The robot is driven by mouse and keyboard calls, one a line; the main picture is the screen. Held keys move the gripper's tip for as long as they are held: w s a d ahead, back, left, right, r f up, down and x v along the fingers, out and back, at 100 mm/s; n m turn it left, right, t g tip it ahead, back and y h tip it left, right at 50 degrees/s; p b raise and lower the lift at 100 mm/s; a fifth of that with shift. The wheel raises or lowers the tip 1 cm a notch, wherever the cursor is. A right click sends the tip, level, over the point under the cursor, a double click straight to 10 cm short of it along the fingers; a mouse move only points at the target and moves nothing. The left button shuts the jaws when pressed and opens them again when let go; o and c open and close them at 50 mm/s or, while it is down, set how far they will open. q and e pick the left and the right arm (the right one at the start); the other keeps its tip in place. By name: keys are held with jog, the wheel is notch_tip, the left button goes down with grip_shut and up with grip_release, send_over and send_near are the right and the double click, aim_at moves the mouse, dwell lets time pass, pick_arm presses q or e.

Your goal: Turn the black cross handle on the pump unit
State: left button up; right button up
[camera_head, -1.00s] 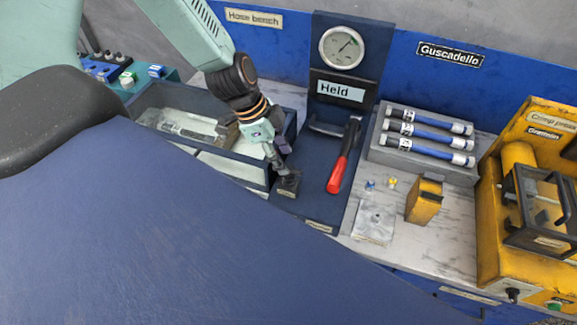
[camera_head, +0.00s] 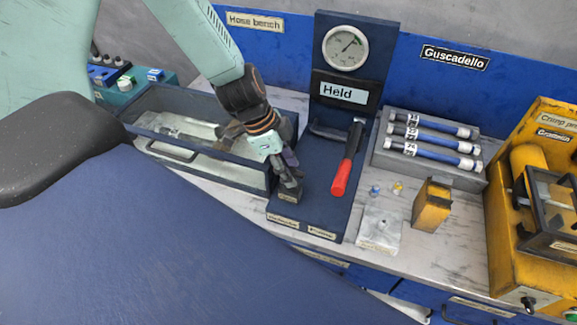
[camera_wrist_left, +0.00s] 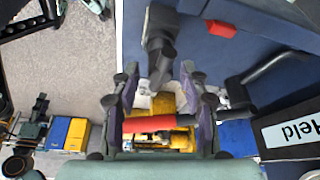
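The pump unit is a dark blue stand (camera_head: 318,205) with a gauge (camera_head: 345,48) and a "Held" label. Its small dark cross handle (camera_head: 290,188) sits low at the left of the base, partly hidden by my left gripper (camera_head: 287,172). The gripper comes down from above, right at the handle. In the left wrist view my gripper fingers (camera_wrist_left: 164,82) are spread, and the dark handle (camera_wrist_left: 160,45) shows at or just beyond the fingertips, between them. I cannot tell whether they touch it. My right gripper is not in view.
A red-gripped lever (camera_head: 342,177) stands just right of the handle. A dark open-topped tray (camera_head: 225,178) lies close on the left. Blue hoses (camera_head: 435,140), a yellow block (camera_head: 432,205) and a yellow crimp press (camera_head: 520,240) stand to the right.

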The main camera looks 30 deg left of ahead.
pick_arm(q)
jog(key=shift+w+d, duration=0.1)
jog(key=shift+w, duration=0.05)
jog(key=shift+c, duration=1.3)
grip_shut()
